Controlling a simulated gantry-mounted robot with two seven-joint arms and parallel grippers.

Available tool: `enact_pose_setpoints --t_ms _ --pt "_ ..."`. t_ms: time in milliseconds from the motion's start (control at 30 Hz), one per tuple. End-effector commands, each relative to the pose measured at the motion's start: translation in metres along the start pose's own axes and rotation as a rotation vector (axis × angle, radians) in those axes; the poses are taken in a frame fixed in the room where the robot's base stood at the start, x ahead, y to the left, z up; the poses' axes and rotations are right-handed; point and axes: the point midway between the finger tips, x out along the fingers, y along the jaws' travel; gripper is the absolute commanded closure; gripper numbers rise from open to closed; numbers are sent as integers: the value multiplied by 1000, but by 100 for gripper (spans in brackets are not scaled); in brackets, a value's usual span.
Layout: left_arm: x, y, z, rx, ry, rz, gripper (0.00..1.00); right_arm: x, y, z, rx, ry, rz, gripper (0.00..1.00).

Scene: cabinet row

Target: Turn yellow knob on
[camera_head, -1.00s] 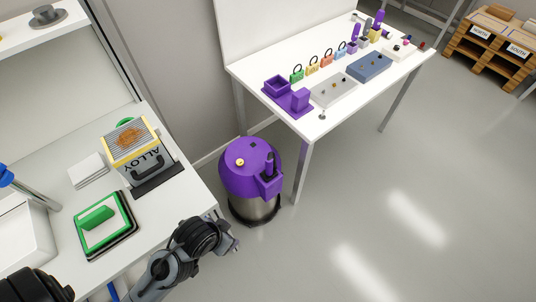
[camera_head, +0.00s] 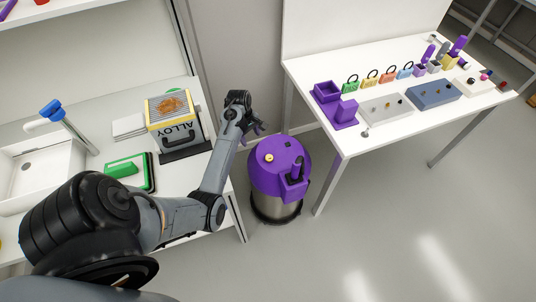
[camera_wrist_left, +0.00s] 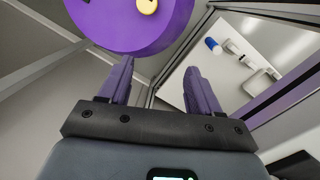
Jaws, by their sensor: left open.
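The yellow knob (camera_head: 269,158) is a small round knob on the purple lid of a steel drum (camera_head: 281,170) standing on the floor between the two tables. It also shows in the left wrist view (camera_wrist_left: 147,5), at the top edge and partly cut off. My left gripper (camera_head: 258,135) is beside the drum, a little to the left of and above the knob in the head view. In the left wrist view its two purple fingers (camera_wrist_left: 159,84) are apart with nothing between them, short of the purple lid. My right gripper is not in view.
The right table (camera_head: 345,135) carries padlocks, panels and purple holders. A black handle (camera_head: 296,168) stands on the drum's side. Open floor lies to the right.

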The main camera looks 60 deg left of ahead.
Motion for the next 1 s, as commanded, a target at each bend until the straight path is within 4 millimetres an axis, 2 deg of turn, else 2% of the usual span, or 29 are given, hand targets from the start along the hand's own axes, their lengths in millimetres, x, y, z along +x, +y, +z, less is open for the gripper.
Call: enact_pose_setpoints --t_ms 100,300,467,1000 --pt "11 13 0 -209 -143 4 37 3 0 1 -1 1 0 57" --pt "21 25 9 -380 -278 -7 37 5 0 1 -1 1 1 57" --pt "34 27 14 -407 -302 -12 37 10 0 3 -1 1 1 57" --pt "110 30 37 -402 -298 -11 37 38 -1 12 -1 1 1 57"
